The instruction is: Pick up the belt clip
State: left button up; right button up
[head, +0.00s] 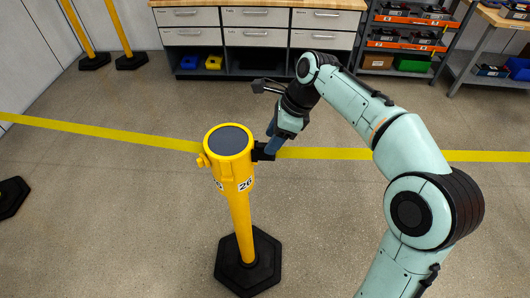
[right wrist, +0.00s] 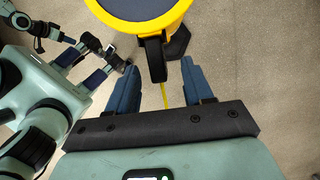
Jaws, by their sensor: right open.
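The belt clip (head: 262,152) is a small black piece on the right side of the yellow post's head (head: 229,138). In the right wrist view the clip (right wrist: 155,62) shows as a black block below the yellow rim. In the right wrist view the right gripper (right wrist: 158,74) is open and empty. The clip's near end lies between the fingertips with gaps on both sides. My left gripper is outside the head view; teal arm parts with dark blue pieces show at left in the wrist view.
The post, marked 26, stands on a black base (head: 248,270). A yellow stripe (head: 400,155) runs across behind it. Drawer cabinets (head: 255,38) and a shelf rack (head: 408,30) stand at the back. Another black base (head: 10,197) is at the left edge. Floor around the post is clear.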

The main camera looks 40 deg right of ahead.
jog(key=b+x, duration=0.1)
jog(key=x, duration=0.4)
jog(key=shift+s+a+f, duration=0.15)
grip_shut()
